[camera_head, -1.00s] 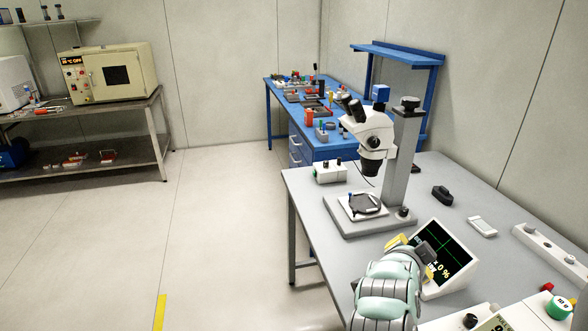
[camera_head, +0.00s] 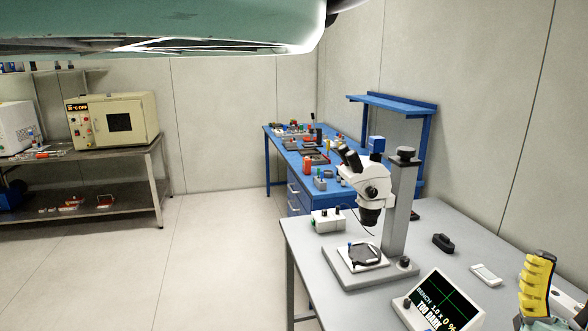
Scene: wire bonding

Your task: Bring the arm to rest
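A yellow, ridged part of my gripper (camera_head: 537,285) shows at the lower right in the head view, in front of the grey bench (camera_head: 310,262). Its two fingertips cannot be told apart, so its opening is unclear, and nothing held can be made out. A teal link of my own arm fills the top left, very close to the camera. The rest of the arm between them is out of view.
A white microscope (camera_head: 372,190) stands on the bench, with a tilted display (camera_head: 440,303) in front. A white phone-like block (camera_head: 486,275) and a black object (camera_head: 443,243) lie to the right. A blue workbench (camera_head: 295,183) is behind. The floor at left is clear.

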